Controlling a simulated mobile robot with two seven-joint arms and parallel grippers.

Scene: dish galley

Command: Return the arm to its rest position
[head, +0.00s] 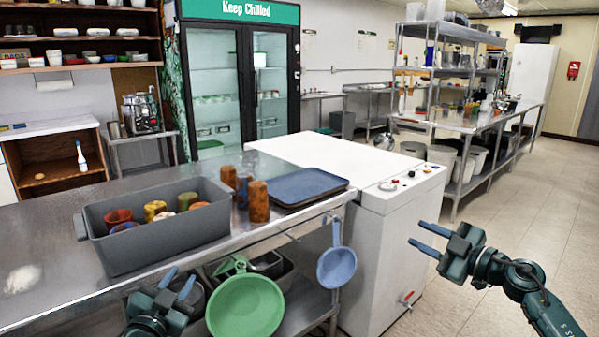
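My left gripper (178,282) is low at the bottom of the head view, in front of the steel counter (60,262). Its two blue fingers stand apart and nothing shows between them. My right gripper (417,234) is at the right, in front of the white machine (385,240) and over the floor. Its blue fingers point left, apart and empty. Its arm comes in from the lower right corner.
A grey bin (150,250) with several cups stands on the counter, beside brown cups (259,202) and a blue tray (294,186). A green pan (245,305) and a blue pan (337,267) hang at the counter's front. The tiled floor at right is clear.

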